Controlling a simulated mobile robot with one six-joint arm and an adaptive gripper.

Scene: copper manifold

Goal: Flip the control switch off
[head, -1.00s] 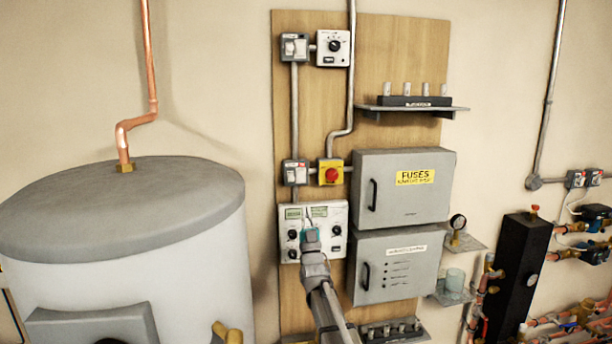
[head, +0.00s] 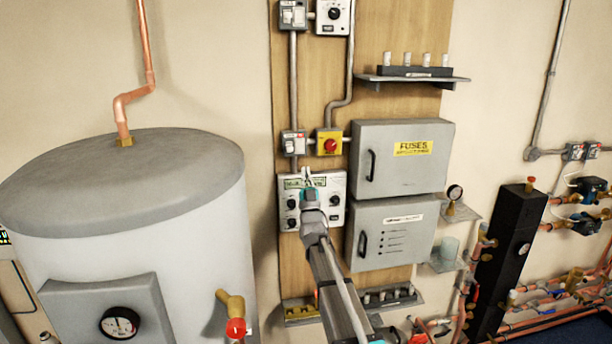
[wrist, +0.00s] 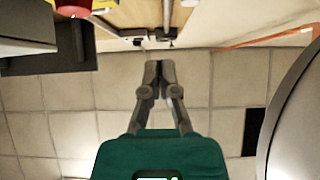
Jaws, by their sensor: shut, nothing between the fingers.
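A grey switch box with white rockers (head: 293,144) is on the wooden board, left of a yellow box with a red button (head: 330,143). A similar switch box (head: 293,14) is at the top of the board. I cannot tell which is the control switch, nor the rocker positions. My gripper (head: 307,177) is shut and empty in front of the upper part of a white control panel (head: 335,185), below the lower switch box. In the wrist view the fingertips (wrist: 158,66) are together, with the red button (wrist: 72,8) at the upper left.
A grey fuse box (head: 400,180) and a second grey cabinet (head: 410,240) are right of the panel. A large grey tank (head: 200,240) stands at the left. A shelf (head: 412,79) juts out above the fuse box. A metal conduit (head: 294,80) joins the two switch boxes.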

